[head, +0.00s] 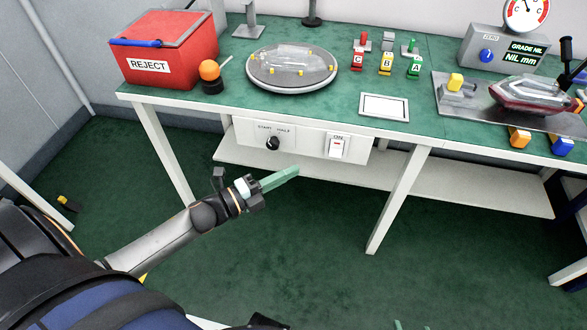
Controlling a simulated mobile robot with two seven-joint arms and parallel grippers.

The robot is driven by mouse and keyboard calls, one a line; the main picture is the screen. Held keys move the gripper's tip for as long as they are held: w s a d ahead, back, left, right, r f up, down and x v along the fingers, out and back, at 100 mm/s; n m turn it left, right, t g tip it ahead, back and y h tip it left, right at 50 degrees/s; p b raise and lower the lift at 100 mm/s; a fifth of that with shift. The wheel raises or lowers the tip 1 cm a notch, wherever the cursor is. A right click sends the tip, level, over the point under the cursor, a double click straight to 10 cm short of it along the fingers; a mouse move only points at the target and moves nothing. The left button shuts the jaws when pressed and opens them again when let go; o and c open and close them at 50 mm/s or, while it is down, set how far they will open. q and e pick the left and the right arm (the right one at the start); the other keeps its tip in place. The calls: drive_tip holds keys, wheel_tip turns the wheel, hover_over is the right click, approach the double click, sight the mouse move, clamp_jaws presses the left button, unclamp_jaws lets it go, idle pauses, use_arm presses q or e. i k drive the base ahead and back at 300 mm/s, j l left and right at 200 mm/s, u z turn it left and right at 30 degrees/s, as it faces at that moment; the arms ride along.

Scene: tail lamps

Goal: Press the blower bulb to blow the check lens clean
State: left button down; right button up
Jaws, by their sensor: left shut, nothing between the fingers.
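The blower bulb (209,70) is an orange ball on a dark base, with a pale nozzle pointing up and right. It stands on the green bench top beside the red reject bin. A clear lens (290,58) with yellow tabs lies on a round grey turntable to its right; I cannot tell if it is the check lens. My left gripper (284,177) is shut and empty, its green fingers in front of the bench below the top, well below and right of the bulb. Small green tips at the bottom edge may be my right gripper (410,325), mostly cut off.
The red reject bin (165,50) stands at the left bench end. A control panel (305,143) with knob and switch hangs under the front edge, near my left gripper. Coloured tags, a white-framed plate (384,106) and a gauge box (505,52) stand further right.

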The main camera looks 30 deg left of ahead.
sight(208, 68)
drive_tip(key=u, duration=1.4)
